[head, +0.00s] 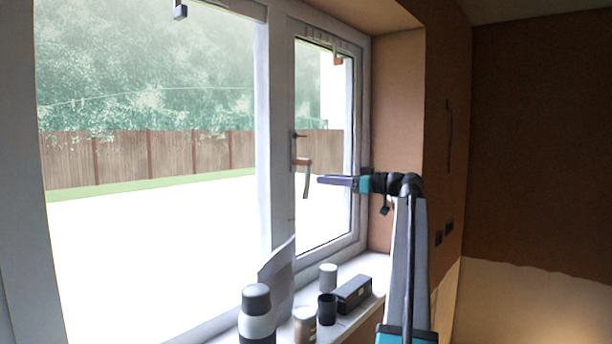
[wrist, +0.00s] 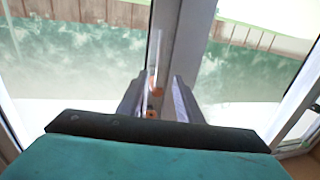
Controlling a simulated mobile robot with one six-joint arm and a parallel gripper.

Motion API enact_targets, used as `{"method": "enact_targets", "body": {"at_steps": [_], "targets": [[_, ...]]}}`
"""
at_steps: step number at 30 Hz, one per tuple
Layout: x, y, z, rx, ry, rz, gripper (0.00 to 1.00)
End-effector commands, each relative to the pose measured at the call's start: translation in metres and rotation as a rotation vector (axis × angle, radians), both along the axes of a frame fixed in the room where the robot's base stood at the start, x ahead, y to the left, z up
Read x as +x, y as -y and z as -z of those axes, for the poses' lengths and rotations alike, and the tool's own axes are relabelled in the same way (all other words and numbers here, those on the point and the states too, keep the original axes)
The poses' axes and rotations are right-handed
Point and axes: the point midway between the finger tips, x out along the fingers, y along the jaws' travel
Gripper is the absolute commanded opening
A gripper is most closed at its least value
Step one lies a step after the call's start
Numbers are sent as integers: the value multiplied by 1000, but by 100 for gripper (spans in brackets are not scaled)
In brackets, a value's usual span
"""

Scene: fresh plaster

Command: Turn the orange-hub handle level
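The orange-hub handle (head: 306,180) is on the upright window frame between the two panes in the head view. Its orange hub (head: 302,161) is at the top and its grey lever hangs down, roughly vertical. In the wrist view, which looks upside down, orange parts (wrist: 157,92) show between the fingers, with a pale lever running up the picture. My gripper (head: 322,180) reaches in from the right, beside the lever in the head view. In the wrist view its fingers (wrist: 157,105) are apart and seem empty. Whether they touch the lever I cannot tell.
A bottle (head: 257,318), a leaning sheet (head: 278,280), a tin (head: 304,324), a dark cup (head: 327,308), a grey cylinder (head: 328,276) and a black box (head: 354,292) stand on the sill below. A smaller dark fitting (head: 299,135) sits above the hub.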

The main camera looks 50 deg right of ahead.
Motion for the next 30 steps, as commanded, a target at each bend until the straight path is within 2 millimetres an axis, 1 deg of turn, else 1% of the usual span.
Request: {"method": "enact_targets", "body": {"at_steps": [1, 9, 15, 21, 30], "targets": [[8, -3, -3, 1, 0, -1, 32], [46, -14, -3, 1, -1, -2, 32], [68, -20, -2, 1, 0, -2, 32], [79, -23, -1, -1, 0, 0, 32], [80, -23, 0, 0, 0, -1, 32]]}}
